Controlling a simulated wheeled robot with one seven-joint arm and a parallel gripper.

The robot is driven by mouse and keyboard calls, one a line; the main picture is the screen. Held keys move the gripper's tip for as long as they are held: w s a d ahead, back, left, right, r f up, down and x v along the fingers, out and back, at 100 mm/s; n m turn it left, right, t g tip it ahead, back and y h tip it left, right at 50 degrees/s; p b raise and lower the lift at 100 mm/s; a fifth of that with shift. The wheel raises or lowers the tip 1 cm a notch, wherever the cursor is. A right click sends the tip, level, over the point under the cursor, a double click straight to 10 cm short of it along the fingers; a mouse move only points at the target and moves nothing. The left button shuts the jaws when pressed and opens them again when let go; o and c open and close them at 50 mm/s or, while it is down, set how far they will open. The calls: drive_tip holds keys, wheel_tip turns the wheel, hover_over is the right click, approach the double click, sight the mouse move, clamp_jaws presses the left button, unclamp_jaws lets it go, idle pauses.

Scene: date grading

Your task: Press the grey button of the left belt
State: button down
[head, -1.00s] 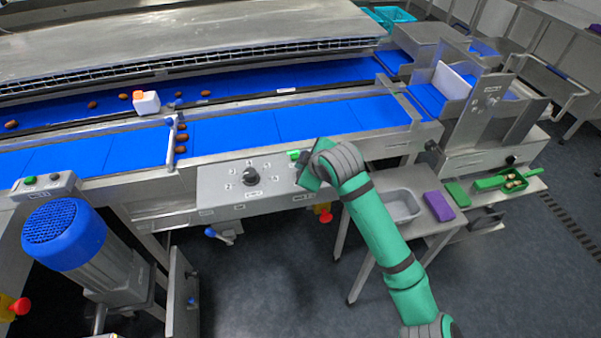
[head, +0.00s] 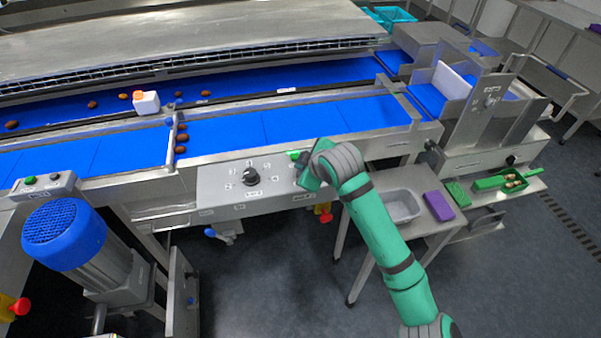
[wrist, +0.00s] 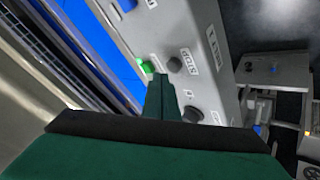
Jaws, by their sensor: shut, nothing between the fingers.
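The control panel (head: 225,190) sits on the front of the belt frame, with a black dial and a lit green button (head: 293,154). In the wrist view the panel shows the green button (wrist: 147,67), a dark grey button (wrist: 175,63) beside a STOP label, and a dark knob (wrist: 193,114). My gripper (wrist: 160,82) is shut and empty, its tip in front of the panel close to these buttons. I cannot tell whether it touches. In the head view my wrist hides the gripper tip and the panel's right end.
The near blue belt (head: 295,124) runs behind the panel. A small box (head: 45,186) with a green and a dark button is at the left, above a blue-capped motor (head: 64,233). A side table holds a grey tray (head: 418,208) and a purple block (head: 439,207).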

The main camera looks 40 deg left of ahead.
drive_tip(key=shift+f, duration=0.15)
drive_tip(key=shift+f, duration=0.25)
drive_tip(key=shift+f, duration=0.45)
idle(0.7)
drive_tip(key=shift+r, duration=0.9)
drive_tip(key=shift+r, duration=0.15)
drive_tip(key=shift+r, duration=2.35)
